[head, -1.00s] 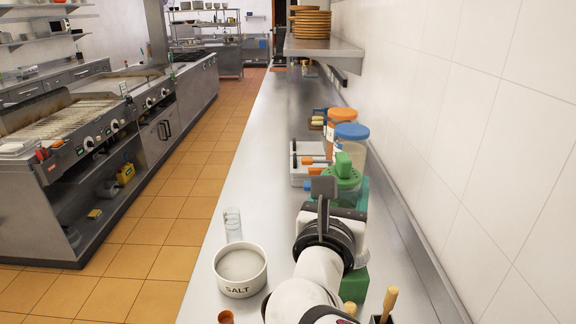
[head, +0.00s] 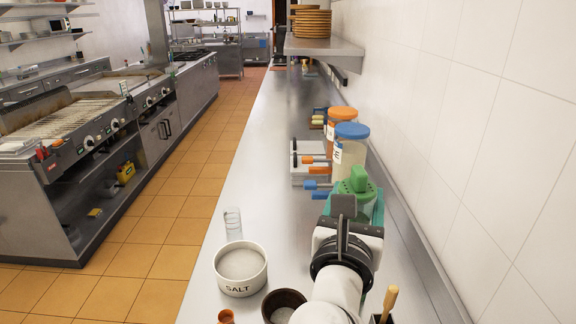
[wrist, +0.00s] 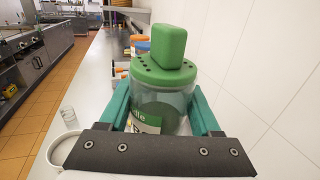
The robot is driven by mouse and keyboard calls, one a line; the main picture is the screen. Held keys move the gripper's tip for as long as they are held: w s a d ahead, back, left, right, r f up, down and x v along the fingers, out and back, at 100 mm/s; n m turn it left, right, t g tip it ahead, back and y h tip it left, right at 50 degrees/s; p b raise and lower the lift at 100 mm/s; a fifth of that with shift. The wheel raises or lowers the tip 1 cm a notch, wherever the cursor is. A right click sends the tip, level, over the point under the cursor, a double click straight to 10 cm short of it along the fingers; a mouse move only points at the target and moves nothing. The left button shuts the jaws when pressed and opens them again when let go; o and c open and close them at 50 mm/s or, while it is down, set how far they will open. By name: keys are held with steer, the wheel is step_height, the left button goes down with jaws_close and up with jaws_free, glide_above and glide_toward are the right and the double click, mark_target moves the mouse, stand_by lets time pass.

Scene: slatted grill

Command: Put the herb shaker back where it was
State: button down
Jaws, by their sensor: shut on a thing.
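The herb shaker (wrist: 160,88) is a clear jar with a green perforated lid, a green block-like top and a partly visible green label. It fills the middle of the wrist view, upright. In the head view its green lid (head: 356,186) shows beyond my wrist, near the wall side of the counter. My gripper (wrist: 160,110) is shut on the shaker, with a teal finger on each side of the jar. The palm bar hides the jar's base, so I cannot tell whether it touches the counter.
Jars with blue (head: 352,131) and orange (head: 341,115) lids stand beyond the shaker. A white tray (head: 305,176) with coloured-handled tools lies left of them. The salt bowl (head: 240,286), a clear glass (head: 233,225) and a brown bowl (head: 270,308) are nearer. The counter's left middle is clear.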

steer(key=a+f, duration=0.7)
steer(key=f, duration=0.3)
steer(key=a+f, duration=0.7)
steer(key=f, duration=0.3)
steer(key=shift+m+g+h, duration=0.3)
steer(key=shift+m+h, duration=0.2)
steer(key=shift+h, duration=0.1)
steer(key=s+a+f, duration=0.1)
steer(key=s+f, duration=0.1)
steer(key=f, duration=0.4)
steer(key=s+a+f, duration=0.1)
steer(key=s+f, duration=0.2)
steer(key=f, duration=0.3)
steer(key=s+a+f, duration=0.1)
steer(key=s+f, duration=0.1)
steer(key=f, duration=0.5)
steer(key=shift+s+a, duration=0.1)
steer(key=shift+s, duration=0.05)
steer(key=shift+f, duration=0.15)
steer(key=shift+c, duration=0.6)
jaws_free()
